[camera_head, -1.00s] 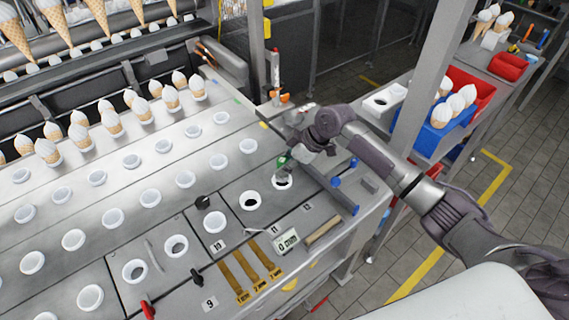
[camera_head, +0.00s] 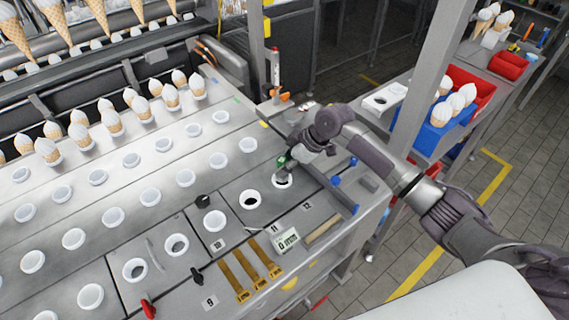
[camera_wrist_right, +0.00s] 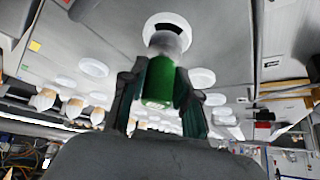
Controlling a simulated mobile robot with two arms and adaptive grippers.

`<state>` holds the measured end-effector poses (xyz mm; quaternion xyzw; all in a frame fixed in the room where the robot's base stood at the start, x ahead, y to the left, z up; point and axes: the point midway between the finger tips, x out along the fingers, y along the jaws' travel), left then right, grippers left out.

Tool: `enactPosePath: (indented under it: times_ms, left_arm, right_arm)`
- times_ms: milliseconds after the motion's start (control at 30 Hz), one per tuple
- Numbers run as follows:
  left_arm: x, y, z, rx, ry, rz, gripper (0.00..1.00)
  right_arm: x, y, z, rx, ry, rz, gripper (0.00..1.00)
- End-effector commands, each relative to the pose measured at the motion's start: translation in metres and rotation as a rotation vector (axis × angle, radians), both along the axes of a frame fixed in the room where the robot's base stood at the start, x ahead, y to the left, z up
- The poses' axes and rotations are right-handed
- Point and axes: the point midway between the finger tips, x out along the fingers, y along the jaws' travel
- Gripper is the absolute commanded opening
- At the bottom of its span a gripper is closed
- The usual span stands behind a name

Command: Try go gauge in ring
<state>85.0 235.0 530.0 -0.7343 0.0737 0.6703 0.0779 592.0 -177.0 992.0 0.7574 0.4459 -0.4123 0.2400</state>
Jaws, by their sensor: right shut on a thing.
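My right gripper (camera_head: 289,160) is shut on the go gauge (camera_head: 282,160), a cylinder with a green grip, over the white-rimmed ring (camera_head: 283,181) near the right end of the plate. In the right wrist view the green part of the gauge (camera_wrist_right: 158,80) sits between the two dark fingers (camera_wrist_right: 157,92). Its grey end points at the white ring (camera_wrist_right: 170,24) and overlaps the dark opening. I cannot tell how deep the end is in the ring. My left gripper does not show.
Other white-rimmed rings (camera_head: 250,199) fill the metal plate. Blue-ended gauges (camera_head: 338,181) lie right of the ring. A small display (camera_head: 286,240), brass strips (camera_head: 236,281) and a wooden-handled tool (camera_head: 322,231) lie in front. A tall grey post (camera_head: 428,75) stands behind my right arm.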

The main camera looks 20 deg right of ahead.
Motion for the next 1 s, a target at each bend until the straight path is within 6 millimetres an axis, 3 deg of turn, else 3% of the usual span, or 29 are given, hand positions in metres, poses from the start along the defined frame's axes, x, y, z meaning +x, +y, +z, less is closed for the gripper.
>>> enactPosePath:
  times_ms: [1000]
  left_arm:
    - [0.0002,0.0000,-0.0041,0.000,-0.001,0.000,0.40]
  right_arm:
    - [0.0003,0.0002,-0.0080,0.000,-0.001,-0.001,0.00]
